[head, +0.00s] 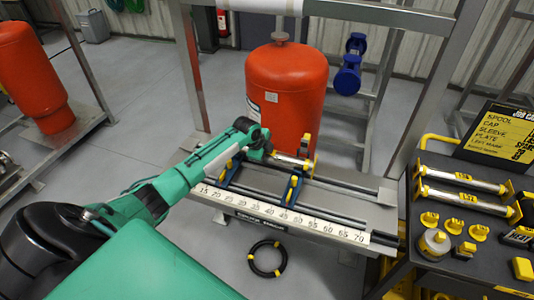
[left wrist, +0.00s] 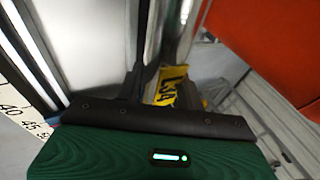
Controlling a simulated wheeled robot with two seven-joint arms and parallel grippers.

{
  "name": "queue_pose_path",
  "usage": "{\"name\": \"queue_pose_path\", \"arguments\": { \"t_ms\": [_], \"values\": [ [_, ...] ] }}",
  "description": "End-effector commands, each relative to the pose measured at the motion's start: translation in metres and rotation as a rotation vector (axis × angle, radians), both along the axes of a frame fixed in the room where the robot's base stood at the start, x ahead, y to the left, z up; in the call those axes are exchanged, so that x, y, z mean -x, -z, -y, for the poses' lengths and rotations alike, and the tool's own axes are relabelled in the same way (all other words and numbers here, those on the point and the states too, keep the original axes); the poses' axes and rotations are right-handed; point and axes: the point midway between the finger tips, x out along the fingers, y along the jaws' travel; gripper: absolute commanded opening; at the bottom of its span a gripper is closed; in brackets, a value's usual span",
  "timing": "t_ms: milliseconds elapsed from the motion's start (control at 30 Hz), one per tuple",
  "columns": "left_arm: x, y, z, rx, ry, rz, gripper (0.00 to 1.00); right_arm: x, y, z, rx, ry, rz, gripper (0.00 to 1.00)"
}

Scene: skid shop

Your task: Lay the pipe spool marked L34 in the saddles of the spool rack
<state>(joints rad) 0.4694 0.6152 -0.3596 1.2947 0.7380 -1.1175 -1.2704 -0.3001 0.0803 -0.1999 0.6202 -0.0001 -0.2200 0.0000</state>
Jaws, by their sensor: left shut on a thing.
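The pipe spool (head: 288,158) is a silvery pipe with a yellow flange at its right end. Its yellow tag reads L34 in the left wrist view (left wrist: 172,85). My left gripper (head: 262,150) is shut on the spool, and its dark jaws also show in the left wrist view (left wrist: 150,105). The spool rack (head: 345,232) has a numbered scale along its front and two blue saddles, a left one (head: 229,172) and a right one (head: 291,188). The spool is over the rack near the saddles' back ends; I cannot tell whether it touches them. My right gripper is not in view.
A red tank (head: 287,95) stands close behind the rack. A dark cart (head: 445,235) at the right holds two more spools (head: 460,188) and several yellow parts. A black ring (head: 267,258) lies on the floor before the rack. A steel frame (head: 190,65) rises behind.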

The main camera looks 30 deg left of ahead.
Motion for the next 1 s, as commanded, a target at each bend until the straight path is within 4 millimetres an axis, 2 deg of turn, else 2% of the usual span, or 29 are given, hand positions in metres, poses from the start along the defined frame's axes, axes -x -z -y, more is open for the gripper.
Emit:
{"name": "queue_pose_path", "arguments": {
  "t_ms": [967,1000],
  "values": [
    [-0.0011,0.0039,-0.0003,0.000,0.000,0.004,0.00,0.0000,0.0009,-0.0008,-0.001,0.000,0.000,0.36],
    [-0.0011,0.0039,-0.0004,0.000,0.000,0.004,0.40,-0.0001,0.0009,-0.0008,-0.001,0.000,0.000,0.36]
  ]
}}
